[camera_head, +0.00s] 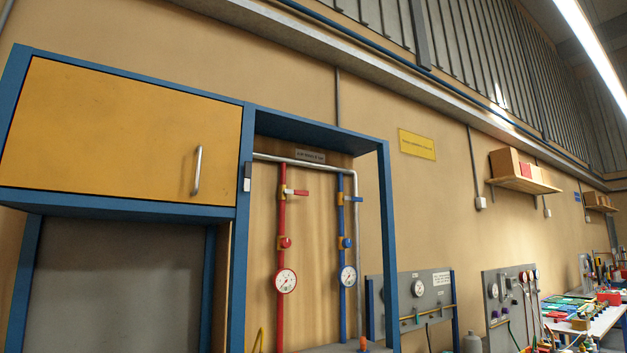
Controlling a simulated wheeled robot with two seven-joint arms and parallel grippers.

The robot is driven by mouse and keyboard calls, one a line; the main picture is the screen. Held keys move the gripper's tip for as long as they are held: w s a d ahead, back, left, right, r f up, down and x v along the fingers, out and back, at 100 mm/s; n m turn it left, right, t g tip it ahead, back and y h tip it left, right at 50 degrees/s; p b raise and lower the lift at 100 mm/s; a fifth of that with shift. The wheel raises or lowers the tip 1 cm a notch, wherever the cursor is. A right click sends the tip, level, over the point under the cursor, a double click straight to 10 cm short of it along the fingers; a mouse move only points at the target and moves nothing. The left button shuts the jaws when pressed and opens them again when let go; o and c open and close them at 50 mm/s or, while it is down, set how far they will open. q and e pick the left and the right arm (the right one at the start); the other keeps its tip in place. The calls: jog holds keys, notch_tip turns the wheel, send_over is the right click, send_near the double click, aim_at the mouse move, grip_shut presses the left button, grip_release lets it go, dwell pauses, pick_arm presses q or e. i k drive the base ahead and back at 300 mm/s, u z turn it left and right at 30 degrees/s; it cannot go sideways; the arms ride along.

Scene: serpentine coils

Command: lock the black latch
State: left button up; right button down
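Neither of my grippers shows in the head view.
Right of the latch, a blue frame (390,250) holds a red pipe (281,220) and a blue pipe (342,220) with valves and gauges. Farther right are grey gauge panels (410,312), a wall shelf with boxes (525,183) and a cluttered table (605,320).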

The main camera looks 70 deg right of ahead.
aim_at(247, 170)
jog(key=z, duration=1.35)
